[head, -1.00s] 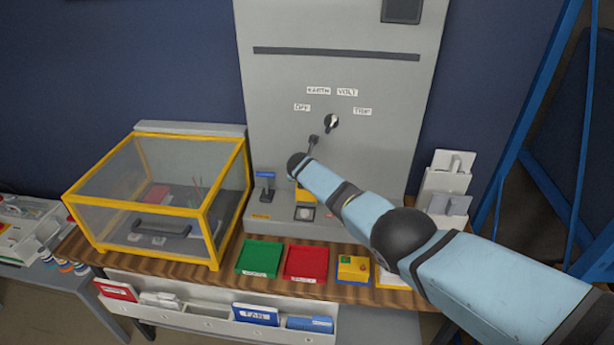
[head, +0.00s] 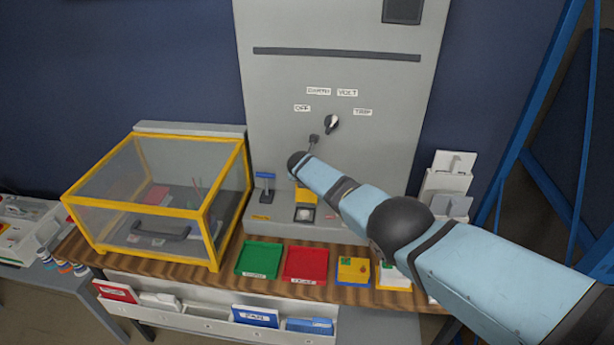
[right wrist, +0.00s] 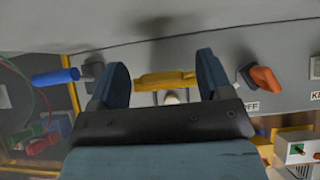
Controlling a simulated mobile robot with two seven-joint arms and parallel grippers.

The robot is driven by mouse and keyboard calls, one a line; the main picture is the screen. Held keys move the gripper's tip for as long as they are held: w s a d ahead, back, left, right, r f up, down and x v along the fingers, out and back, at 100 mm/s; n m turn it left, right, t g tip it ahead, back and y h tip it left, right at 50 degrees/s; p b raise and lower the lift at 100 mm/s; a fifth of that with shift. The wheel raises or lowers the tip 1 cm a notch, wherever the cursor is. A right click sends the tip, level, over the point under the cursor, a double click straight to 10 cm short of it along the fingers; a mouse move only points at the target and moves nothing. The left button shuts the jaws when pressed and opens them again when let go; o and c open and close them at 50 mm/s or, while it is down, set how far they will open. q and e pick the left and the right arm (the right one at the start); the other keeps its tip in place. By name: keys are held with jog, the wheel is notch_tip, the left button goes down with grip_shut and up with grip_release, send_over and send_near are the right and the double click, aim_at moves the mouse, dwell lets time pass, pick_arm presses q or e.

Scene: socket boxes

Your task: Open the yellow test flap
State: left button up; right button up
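The yellow test flap (head: 301,195) sits on the lower ledge of the grey test panel, above a pale socket (head: 304,214). My right arm's dark end covers part of this area in the head view. In the right wrist view the flap's yellow bar (right wrist: 165,80) lies between the two spread fingers of my right gripper (right wrist: 163,76). Gaps show on both sides of the bar, so the fingers are not closed on it. Whether a finger touches it elsewhere is hidden. My left gripper is in neither view.
A blue-handled lever (head: 265,182) stands left of the flap. A rotary knob (head: 331,123) is above. A yellow-framed clear box (head: 207,225) stands left.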

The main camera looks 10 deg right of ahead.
jog(key=p+v, duration=0.4)
jog(key=v, duration=0.9)
jog(key=shift+s+r, duration=0.25)
jog(key=shift+r, duration=0.05)
jog(key=shift+f, duration=0.1)
